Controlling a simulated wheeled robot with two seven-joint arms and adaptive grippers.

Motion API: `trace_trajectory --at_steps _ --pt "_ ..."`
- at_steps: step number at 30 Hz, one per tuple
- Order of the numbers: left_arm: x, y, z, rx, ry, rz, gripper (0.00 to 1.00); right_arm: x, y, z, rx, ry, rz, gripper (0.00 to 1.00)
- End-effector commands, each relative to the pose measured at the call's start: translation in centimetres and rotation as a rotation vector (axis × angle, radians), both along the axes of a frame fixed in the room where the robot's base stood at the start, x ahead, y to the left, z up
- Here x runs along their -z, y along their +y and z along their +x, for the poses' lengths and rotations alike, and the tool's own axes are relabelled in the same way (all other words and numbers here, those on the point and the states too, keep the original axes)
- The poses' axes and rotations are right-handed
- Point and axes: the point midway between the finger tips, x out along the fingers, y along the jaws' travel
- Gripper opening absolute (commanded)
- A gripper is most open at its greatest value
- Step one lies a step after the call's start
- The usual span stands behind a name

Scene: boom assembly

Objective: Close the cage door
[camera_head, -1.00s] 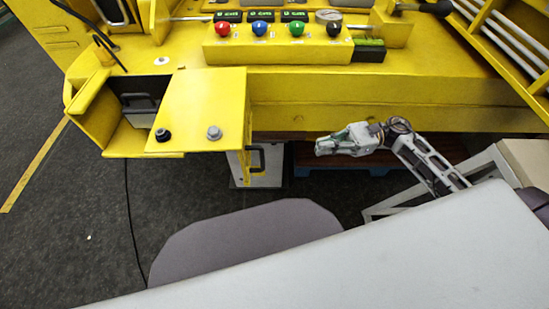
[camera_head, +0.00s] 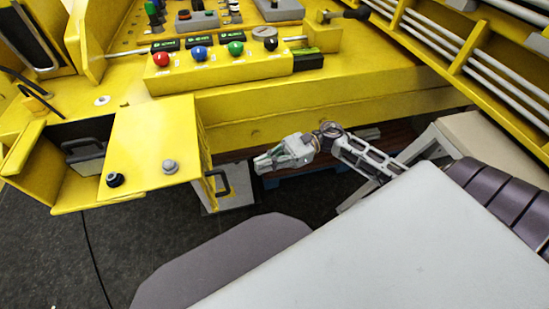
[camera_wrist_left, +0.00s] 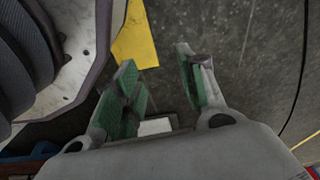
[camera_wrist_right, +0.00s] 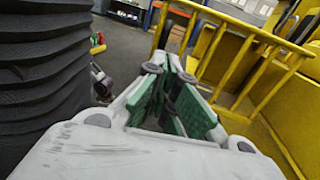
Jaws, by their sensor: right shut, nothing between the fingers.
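A yellow barred frame (camera_wrist_right: 240,60), which looks like the cage door, stands beyond my right gripper in the right wrist view. It stands at an angle beside a yellow wall, and I cannot tell if it touches it.
A yellow machine (camera_head: 330,105) fills the upper head view, with a button panel (camera_head: 215,70) and a yellow box with a black handle (camera_head: 217,186) at left. Yellow rails with pale bars (camera_head: 440,45) stand at upper right. Dark floor is open at lower left.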

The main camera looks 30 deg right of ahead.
Motion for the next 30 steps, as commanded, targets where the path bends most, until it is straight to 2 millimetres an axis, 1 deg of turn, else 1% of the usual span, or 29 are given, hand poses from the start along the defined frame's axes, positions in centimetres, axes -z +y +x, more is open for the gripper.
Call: trace_trajectory --at_steps 1,4,12,15,21,25,30 --pt "0.2 0.1 -0.2 0.0 0.004 0.002 0.4 -0.1 0.7 0.0 -0.001 -0.001 0.002 0.0" --pt "0.4 0.2 -0.4 -0.001 0.006 0.003 0.4 -0.1 2.0 0.1 0.0 0.0 0.002 0.0" --pt "0.6 0.4 0.2 -0.002 -0.01 0.004 0.4 -0.2 5.5 0.3 0.0 -0.001 0.003 0.0" --pt "0.8 0.5 0.2 -0.001 -0.014 0.004 0.4 -0.1 6.4 0.3 -0.001 0.001 0.002 0.0" --pt "1.3 0.8 -0.5 -0.002 -0.008 0.007 0.4 -0.1 7.5 0.4 0.001 0.0 0.001 0.0" --pt "1.4 0.9 -0.9 -0.001 -0.003 0.009 0.4 -0.1 7.7 0.4 0.0 0.001 0.001 0.0" --pt "1.4 0.9 -0.8 -0.001 -0.004 0.009 0.4 -0.1 7.7 0.4 0.0 0.001 0.001 0.0"
